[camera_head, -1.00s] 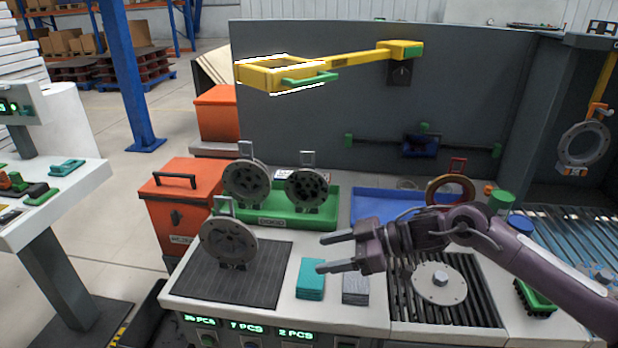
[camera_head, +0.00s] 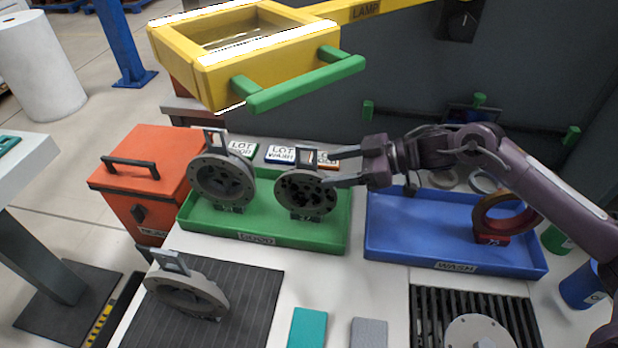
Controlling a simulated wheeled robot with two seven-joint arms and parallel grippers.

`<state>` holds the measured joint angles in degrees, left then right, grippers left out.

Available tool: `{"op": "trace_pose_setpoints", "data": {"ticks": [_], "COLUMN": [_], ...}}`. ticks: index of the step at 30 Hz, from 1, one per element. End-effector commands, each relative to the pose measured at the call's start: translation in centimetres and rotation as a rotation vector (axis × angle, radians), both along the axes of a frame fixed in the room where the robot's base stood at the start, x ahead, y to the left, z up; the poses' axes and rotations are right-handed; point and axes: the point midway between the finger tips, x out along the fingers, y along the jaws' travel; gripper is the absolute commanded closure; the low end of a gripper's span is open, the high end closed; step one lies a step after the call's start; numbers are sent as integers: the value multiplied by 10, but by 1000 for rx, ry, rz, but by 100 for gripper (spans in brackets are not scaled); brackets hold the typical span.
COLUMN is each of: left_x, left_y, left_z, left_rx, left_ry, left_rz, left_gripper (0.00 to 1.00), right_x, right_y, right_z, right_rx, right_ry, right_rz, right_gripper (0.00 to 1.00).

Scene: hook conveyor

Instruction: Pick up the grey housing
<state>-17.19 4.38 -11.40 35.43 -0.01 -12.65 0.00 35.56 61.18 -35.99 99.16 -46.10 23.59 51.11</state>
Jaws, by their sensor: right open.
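Three grey round housings with square tabs on top are in view, and I cannot tell which one is meant. One housing (camera_head: 188,294) stands tilted on the dark ribbed mat (camera_head: 245,315). A second housing (camera_head: 224,181) stands at the left in the green tray (camera_head: 265,241). A third, darker housing with several holes (camera_head: 305,196) stands at the right in that tray. My right gripper (camera_head: 333,168) is open, its fingertips pointing left at the third housing's upper right, close to its tab. Whether they touch it I cannot tell. My left gripper is not in view.
A yellow lamp frame with a green handle (camera_head: 305,80) hangs above the tray. A blue tray (camera_head: 410,245) with a bronze ring (camera_head: 503,218) lies to the right. An orange bin (camera_head: 152,175) stands left. Teal (camera_head: 307,328) and grey (camera_head: 369,333) pads lie in front.

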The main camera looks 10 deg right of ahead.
Motion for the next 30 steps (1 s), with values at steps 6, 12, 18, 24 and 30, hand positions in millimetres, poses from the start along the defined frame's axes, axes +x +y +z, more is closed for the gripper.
{"op": "trace_pose_setpoints", "data": {"ticks": [6,12,18,24,30], "left_x": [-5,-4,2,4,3], "left_y": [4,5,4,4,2], "left_z": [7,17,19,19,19], "left_rx": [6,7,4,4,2], "left_ry": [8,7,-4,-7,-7], "left_rz": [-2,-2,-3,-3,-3], "left_gripper": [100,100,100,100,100], "right_x": [9,20,26,26,26], "right_y": [22,47,60,61,61], "right_z": [-8,-20,-28,-29,-29], "right_rx": [1,2,0,0,0], "right_ry": [0,0,-1,-1,-1], "right_rz": [2,3,0,0,0], "right_gripper": [38,38,38,38,64]}}
